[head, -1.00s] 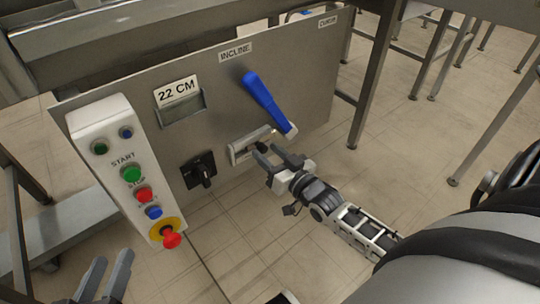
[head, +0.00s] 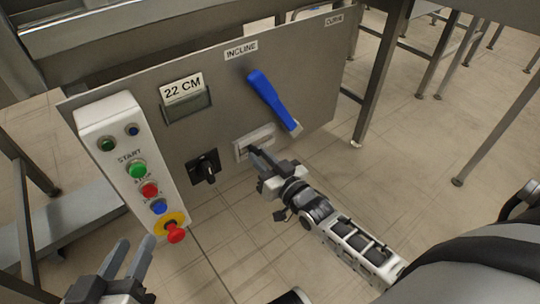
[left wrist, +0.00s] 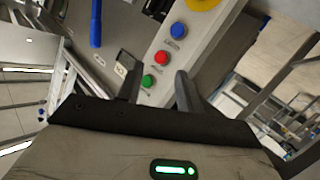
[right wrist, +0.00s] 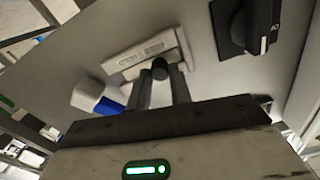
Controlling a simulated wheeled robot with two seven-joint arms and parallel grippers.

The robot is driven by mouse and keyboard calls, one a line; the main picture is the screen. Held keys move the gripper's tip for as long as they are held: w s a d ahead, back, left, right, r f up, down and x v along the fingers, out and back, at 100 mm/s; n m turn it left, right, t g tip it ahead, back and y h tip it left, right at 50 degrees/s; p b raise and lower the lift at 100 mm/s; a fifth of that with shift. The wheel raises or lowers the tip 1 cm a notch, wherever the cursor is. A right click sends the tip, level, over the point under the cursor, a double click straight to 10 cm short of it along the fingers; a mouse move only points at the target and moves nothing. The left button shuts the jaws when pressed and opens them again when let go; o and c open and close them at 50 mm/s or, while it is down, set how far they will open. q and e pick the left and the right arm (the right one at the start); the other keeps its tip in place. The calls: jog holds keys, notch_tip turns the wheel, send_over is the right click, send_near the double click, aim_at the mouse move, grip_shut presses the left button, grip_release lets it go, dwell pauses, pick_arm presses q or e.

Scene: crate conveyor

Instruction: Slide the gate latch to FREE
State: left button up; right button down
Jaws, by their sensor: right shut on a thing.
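The gate latch is a pale plate (head: 266,133) low on the grey panel, below the blue lever. Its dark knob (right wrist: 160,68) shows in the right wrist view, towards the right part of the pale plate (right wrist: 128,62). My right gripper (head: 252,152) is at the plate's left part in the head view. It is shut on the knob, with one finger on each side of it (right wrist: 161,78). The plate's lettering is too small to read. My left gripper (head: 137,246) is open and empty at the lower left, below the control box, apart from everything.
The blue lever (head: 270,98) stands just above the latch. A black rotary switch (head: 204,168) is to its left. The white control box (head: 109,110) carries several buttons and a red stop knob (head: 175,233). Table legs (head: 375,80) stand at the right; open floor lies below.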

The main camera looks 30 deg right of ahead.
jog(key=c, duration=1.4)
grip_release()
jog(key=shift+s+a+f, duration=0.1)
jog(key=shift+a+f, duration=0.05)
jog(key=shift+a, duration=0.2)
jog(key=shift+c, duration=0.2)
jog(key=shift+o, duration=0.9)
pick_arm(q)
jog(key=shift+s+a, duration=0.1)
pick_arm(e)
jog(key=shift+d, duration=0.1)
pick_arm(q)
jog(key=p, duration=0.2)
jog(key=a+f+g+y+p, duration=0.1)
jog(key=p, duration=0.1)
jog(key=shift+a+f+m+g, duration=0.1)
jog(key=shift+f+m+g, duration=0.2)
pick_arm(e)
jog(key=s+d, duration=0.2)
jog(key=s, duration=1.3)
jog(key=shift+s+d, duration=0.3)
jog(key=shift+s, duration=0.05)
